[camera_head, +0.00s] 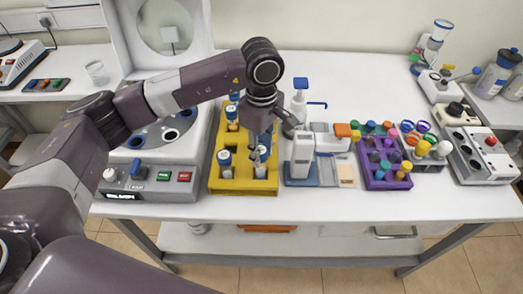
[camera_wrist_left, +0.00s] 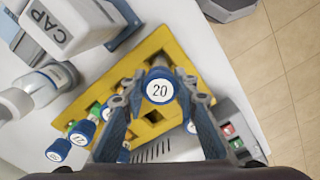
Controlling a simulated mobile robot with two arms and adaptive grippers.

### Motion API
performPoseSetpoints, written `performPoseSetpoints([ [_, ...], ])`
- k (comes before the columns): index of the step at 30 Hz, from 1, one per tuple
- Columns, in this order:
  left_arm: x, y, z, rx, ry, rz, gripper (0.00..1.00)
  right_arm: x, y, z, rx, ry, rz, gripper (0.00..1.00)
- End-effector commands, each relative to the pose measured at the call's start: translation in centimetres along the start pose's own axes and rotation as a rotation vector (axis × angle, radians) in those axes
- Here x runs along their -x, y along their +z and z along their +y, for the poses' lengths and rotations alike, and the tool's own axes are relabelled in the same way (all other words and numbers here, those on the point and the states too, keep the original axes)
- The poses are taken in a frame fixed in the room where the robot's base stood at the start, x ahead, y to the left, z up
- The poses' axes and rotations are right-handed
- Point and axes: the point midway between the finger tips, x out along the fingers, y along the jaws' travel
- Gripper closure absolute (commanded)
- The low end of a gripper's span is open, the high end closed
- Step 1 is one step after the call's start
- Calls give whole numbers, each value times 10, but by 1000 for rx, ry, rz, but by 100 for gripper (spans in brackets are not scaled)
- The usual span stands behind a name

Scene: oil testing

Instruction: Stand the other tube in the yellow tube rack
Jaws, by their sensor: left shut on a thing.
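The yellow tube rack (camera_head: 243,185) stands at the front of the table in the head view; it also shows in the left wrist view (camera_wrist_left: 185,45). My left gripper (camera_head: 262,150) is over the rack's right front part, pointing down. In the left wrist view my left gripper (camera_wrist_left: 160,95) is shut on a tube with a blue cap marked 20 (camera_wrist_left: 160,86). The tube looks upright; whether its lower end is inside a hole is unclear. Another blue-capped tube (camera_head: 225,160) stands in the rack's left front. My right gripper is out of view.
More blue-capped tubes (camera_head: 231,112) stand at the rack's back. A grey machine with a rotor and buttons (camera_head: 150,178) is left of the rack. A white device (camera_head: 301,153) stands close on its right, then a purple rack (camera_head: 378,181) with coloured tubes.

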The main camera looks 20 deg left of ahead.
Motion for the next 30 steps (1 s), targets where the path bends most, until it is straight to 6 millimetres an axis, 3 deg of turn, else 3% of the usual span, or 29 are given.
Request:
performPoseSetpoints([
  [30, -20, 0, 0, 0, 1, 0, 97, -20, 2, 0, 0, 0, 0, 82],
])
